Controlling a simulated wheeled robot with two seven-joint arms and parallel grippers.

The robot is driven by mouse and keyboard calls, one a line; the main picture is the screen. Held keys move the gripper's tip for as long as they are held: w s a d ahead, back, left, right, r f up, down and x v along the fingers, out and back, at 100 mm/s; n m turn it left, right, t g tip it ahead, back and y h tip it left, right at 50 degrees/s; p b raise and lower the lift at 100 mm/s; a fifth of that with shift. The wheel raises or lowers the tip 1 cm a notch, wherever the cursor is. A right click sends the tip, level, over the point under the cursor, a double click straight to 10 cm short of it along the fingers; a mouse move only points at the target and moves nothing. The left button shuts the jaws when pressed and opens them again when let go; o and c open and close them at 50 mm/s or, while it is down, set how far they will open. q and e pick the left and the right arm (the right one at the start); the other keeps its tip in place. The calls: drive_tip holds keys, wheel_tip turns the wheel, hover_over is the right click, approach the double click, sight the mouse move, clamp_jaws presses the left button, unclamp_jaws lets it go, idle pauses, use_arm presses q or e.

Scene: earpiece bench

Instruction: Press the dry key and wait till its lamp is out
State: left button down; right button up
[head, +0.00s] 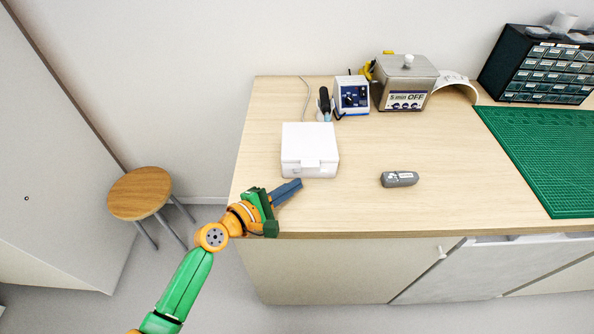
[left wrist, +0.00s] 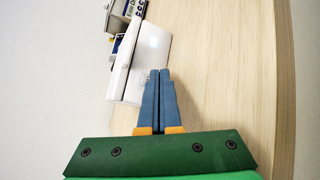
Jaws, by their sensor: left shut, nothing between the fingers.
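A white box (head: 309,150) with a closed lid and a front tab stands on the left part of the bench. It also shows in the left wrist view (left wrist: 142,58), just beyond my fingertips. I cannot make out a dry key or a lit lamp on it. My left gripper (head: 297,184) is shut and empty, with blue fingers close together, just in front of the box near its lower front edge. In the left wrist view the fingertips (left wrist: 159,73) overlap the box's side; whether they touch it I cannot tell. My right gripper is not in view.
A grey small device (head: 399,179) lies to the right on the wooden bench (head: 340,215). Behind stand a blue-white station (head: 352,95), a metal tank marked OFF (head: 405,85) and a drawer cabinet (head: 545,72). A green mat (head: 545,150) lies right. A stool (head: 140,193) stands left.

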sight(291, 213)
use_arm(q)
drive_tip(key=s+p, duration=0.1)
drive_tip(key=s, duration=0.2)
drive_tip(key=shift+s+r+p, duration=0.15)
drive_tip(key=shift+s+p, duration=0.15)
drive_tip(key=shift+s, duration=0.65)
